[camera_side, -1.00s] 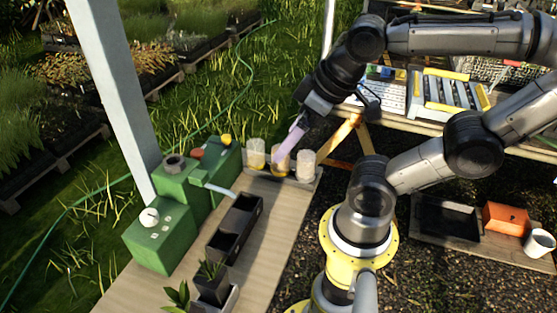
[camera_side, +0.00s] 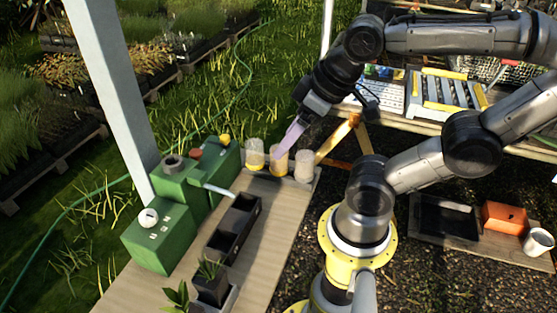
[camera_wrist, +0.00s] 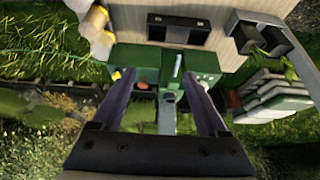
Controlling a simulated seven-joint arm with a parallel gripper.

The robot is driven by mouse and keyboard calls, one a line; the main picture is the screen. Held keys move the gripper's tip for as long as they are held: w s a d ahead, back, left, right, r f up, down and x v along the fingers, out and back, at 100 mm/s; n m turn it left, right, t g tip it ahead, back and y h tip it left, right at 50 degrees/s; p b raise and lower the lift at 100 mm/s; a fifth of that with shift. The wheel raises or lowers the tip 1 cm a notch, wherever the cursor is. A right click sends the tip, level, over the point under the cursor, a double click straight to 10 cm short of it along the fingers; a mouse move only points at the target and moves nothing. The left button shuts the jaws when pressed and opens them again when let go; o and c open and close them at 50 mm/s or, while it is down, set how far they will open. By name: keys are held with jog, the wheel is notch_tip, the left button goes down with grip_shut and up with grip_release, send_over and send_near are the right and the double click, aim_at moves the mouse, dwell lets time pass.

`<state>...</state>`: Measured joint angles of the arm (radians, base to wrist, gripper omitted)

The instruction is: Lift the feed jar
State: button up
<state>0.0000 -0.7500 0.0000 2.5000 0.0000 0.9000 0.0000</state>
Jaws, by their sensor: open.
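Three clear jars stand in a row at the far end of the bench in the side view. The left jar (camera_side: 255,158) and the middle jar (camera_side: 277,166) have yellow contents low down. The right jar (camera_side: 304,166) looks pale and whitish. No label shows which is the feed jar. My gripper (camera_side: 284,148) points down at a slant, its pale purple fingers overlapping the middle jar in the picture; contact cannot be told. In the wrist view my gripper (camera_wrist: 160,80) is open with nothing held between the fingers. Jar-like pale and yellow shapes (camera_wrist: 97,25) lie outside the fingers at upper left.
A green machine (camera_side: 160,240) with a spout (camera_side: 218,190) stands left of the jars. Dark planter boxes (camera_side: 235,225) and small potted plants (camera_side: 211,280) sit along the bench (camera_side: 140,290). A second table with a ribbed rack (camera_side: 447,92) is behind my arm.

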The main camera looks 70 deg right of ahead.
jog(key=m+g, duration=0.6)
jog(key=m, duration=1.4)
send_over(279, 162)
jog(key=w+d, duration=0.1)
jog(key=d, duration=0.1)
notch_tip(279, 162, down, 8)
jog(key=shift+s+d+f, duration=0.1)
jog(key=shift+d, duration=0.15)
notch_tip(279, 162, down, 14)
jog(key=shift+r, duration=0.2)
